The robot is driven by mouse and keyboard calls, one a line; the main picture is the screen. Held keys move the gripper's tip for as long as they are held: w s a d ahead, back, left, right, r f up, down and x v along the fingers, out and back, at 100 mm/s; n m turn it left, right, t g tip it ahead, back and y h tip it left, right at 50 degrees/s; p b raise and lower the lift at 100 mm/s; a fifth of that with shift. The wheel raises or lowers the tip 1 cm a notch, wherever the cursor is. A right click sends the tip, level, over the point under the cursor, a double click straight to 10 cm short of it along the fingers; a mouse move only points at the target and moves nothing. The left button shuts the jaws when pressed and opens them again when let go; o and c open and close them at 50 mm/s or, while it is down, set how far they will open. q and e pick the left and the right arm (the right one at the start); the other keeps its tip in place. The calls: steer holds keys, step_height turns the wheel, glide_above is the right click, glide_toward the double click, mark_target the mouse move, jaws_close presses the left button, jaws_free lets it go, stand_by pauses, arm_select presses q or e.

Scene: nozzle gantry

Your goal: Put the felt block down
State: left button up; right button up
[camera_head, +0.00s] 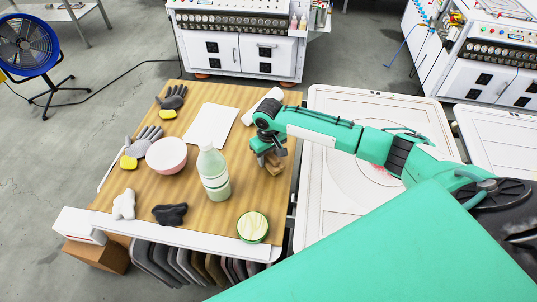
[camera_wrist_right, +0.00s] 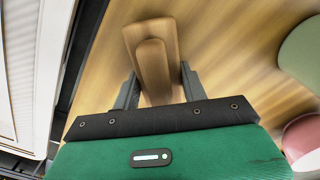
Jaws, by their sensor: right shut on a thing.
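The felt block (camera_head: 275,168) is brown and shows just below my right gripper (camera_head: 267,157), near the right edge of the wooden table (camera_head: 232,200). In the right wrist view the felt block (camera_wrist_right: 152,60), tan with a rounded raised top part, sits between the two fingers of my right gripper (camera_wrist_right: 158,85), which is shut on it. The block is over the table top; I cannot tell whether it touches it. My left gripper is not in view.
A green-white bottle (camera_head: 212,170), pink bowl (camera_head: 166,155), round green-rimmed tin (camera_head: 252,227), white sheet (camera_head: 211,126) and several gloves (camera_head: 172,97) lie on the table. A white printing platen (camera_head: 330,200) stands to the right. Bare wood lies between bottle and block.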

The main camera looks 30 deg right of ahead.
steer(key=shift+f, duration=0.15)
steer(key=o, duration=1)
steer(key=shift+c, duration=0.2)
steer(key=shift+r, duration=0.5)
step_height(320, 180, up, 11)
steer(key=b, duration=0.3)
steer(key=shift+r, duration=0.1)
